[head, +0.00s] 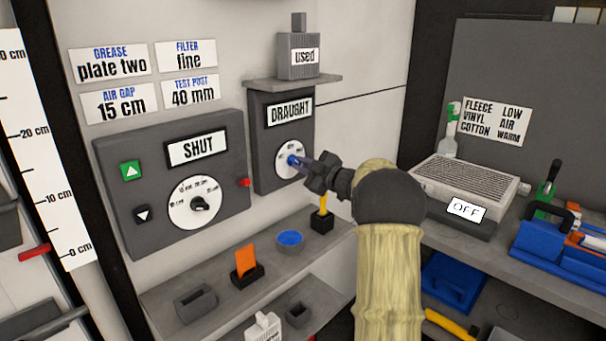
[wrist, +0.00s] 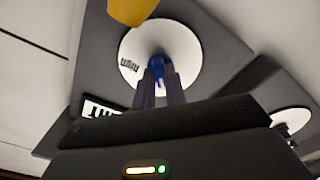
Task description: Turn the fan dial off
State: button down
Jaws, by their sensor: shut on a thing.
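The fan dial is a white round face (head: 287,172) with a blue knob (head: 292,160) on the dark grey box labelled DRAUGHT (head: 265,115). My gripper (head: 302,164) reaches the dial from the right, its fingers shut on the blue knob. In the wrist view the gripper fingers (wrist: 160,85) close around the blue knob (wrist: 158,60) at the centre of the white face (wrist: 185,50). Some dark lettering shows on the face edge, too small to read surely. The knob's pointing direction is hidden by the fingers.
A grey SHUT panel (head: 222,190) with its own dial (head: 185,213) is left of the box. A small shelf (head: 315,82) above holds a canister marked used (head: 298,62). A yellow-handled item (head: 323,205) stands below. A grilled unit marked OFF (head: 462,175) is at right.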

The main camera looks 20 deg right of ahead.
jog(key=shift+f+n+b, duration=0.15)
jog(key=shift+n+b, duration=1)
jog(key=shift+n, duration=0.45)
jog(key=c, duration=1.5)
grip_release()
jog(key=shift+o, duration=0.3)
jog(key=shift+s+d, duration=0.1)
jog(key=v, duration=1.7)
jog(key=shift+b, duration=0.3)
jog(key=shift+s, duration=0.1)
